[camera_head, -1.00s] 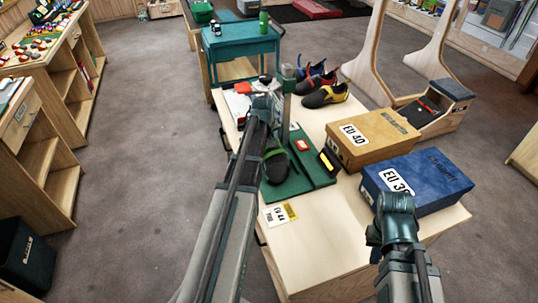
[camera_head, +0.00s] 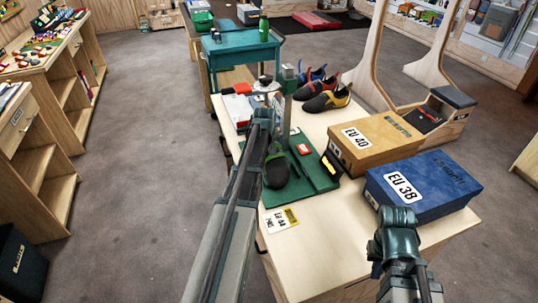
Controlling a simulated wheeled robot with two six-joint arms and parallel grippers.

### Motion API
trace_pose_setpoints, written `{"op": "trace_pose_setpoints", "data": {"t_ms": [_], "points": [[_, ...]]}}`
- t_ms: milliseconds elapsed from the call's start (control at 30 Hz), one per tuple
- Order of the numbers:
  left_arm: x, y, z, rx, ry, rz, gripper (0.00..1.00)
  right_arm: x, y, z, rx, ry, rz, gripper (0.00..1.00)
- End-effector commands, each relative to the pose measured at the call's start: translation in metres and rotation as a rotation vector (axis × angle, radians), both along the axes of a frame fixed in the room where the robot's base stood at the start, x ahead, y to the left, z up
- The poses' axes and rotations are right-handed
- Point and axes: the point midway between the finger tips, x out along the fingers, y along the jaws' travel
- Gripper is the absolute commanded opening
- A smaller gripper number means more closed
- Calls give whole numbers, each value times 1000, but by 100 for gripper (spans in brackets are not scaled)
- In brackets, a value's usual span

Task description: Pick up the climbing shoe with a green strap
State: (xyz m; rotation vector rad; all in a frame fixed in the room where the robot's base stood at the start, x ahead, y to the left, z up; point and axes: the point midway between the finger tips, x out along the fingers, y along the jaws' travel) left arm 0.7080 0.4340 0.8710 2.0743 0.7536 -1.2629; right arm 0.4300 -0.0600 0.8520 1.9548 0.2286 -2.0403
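A dark shoe with green on it (camera_head: 277,169) sits on the green board (camera_head: 300,188) on the light wooden table. My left arm covers its left side. My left gripper (camera_head: 263,112) is at the far end of that arm, beside the board; its fingers are hidden or too small to make out. My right gripper (camera_head: 377,269) hangs low at the front right, near the table's front edge and apart from the shoe. Its fingers are mostly hidden by my wrist. Dark shoes with yellow (camera_head: 328,98), red (camera_head: 311,88) and blue (camera_head: 303,75) parts stand at the table's back.
An orange-brown EU 40 box (camera_head: 375,143) and a blue EU 38 box (camera_head: 428,185) stand on the right. An upright post (camera_head: 287,90) rises behind the board. An EU 44 card (camera_head: 281,221) lies in front. A teal cart (camera_head: 241,52) stands behind.

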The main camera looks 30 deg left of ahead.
Motion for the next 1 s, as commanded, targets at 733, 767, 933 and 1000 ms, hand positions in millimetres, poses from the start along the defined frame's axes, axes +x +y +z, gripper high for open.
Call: {"op": "trace_pose_setpoints", "data": {"t_ms": [733, 767, 933, 1000], "points": [[-2, 0, 0, 2, 2, -2, 16, 0, 0, 0, 0, 0, 0, 0], [-2, 0, 0, 3, 3, -2, 16, 0, 0, 0, 0, 0, 0, 0], [-2, 1, 2, 3, 3, -2, 16, 0, 0, 2, 0, 0, 0, 0], [-2, 1, 4, 3, 3, -2, 15, 0, 0, 5, 0, 0, 0, 0]]}}
